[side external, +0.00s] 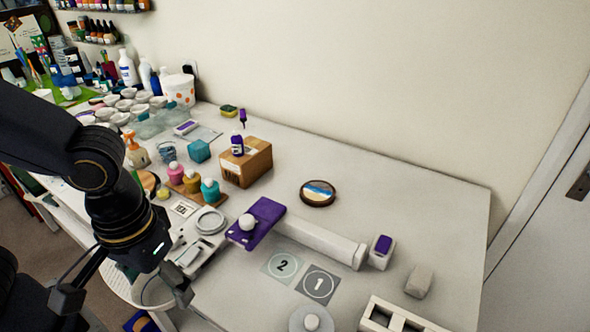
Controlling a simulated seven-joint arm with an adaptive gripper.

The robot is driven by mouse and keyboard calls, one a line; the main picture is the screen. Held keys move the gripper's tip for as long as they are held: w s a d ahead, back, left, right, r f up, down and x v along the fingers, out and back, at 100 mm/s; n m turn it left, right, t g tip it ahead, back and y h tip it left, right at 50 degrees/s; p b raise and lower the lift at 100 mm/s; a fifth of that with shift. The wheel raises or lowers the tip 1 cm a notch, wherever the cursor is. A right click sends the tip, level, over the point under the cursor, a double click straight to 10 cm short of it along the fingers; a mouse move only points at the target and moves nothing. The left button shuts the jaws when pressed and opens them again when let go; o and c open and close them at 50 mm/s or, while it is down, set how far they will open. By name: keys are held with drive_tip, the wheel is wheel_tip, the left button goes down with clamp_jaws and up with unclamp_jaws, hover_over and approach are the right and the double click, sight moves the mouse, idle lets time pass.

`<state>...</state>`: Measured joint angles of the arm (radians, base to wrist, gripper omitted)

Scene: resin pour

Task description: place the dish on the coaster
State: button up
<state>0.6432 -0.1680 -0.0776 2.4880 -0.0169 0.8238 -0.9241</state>
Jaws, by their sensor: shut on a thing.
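A round coaster (318,192) with a dark rim and a blue, white and sandy beach picture lies flat on the table at the middle right. Its top is bare. My gripper is well to the left of it and nearer the camera.
A cardboard box (246,163) with a purple bottle on it stands left of the coaster. A purple block with a white knob (257,222), a long white bar (325,243) and squares marked 2 (282,265) and 1 (318,285) lie in front. Table right of the coaster (420,205) is clear.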

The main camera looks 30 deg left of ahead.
drive_tip(key=shift+m, duration=0.3)
drive_tip(key=w+d+r, duration=0.2)
drive_tip(key=w, duration=0.1)
drive_tip(key=shift+d+r, duration=0.1)
drive_tip(key=shift+r, duration=0.15)
drive_tip(key=w+d+r, duration=0.2)
drive_tip(key=w+r, duration=0.1)
drive_tip(key=w, duration=0.4)
drive_tip(key=n, duration=0.3)
hover_over(302, 193)
drive_tip(key=f, duration=0.8)
drive_tip(key=s+f, duration=0.1)
drive_tip(key=f, duration=0.3)
drive_tip(key=shift+f, duration=0.4)
drive_tip(key=shift+w+d+f, duration=0.1)
drive_tip(key=shift+w+f, duration=0.25)
drive_tip(key=shift+w, duration=0.05)
drive_tip(key=shift+f, duration=1.6)
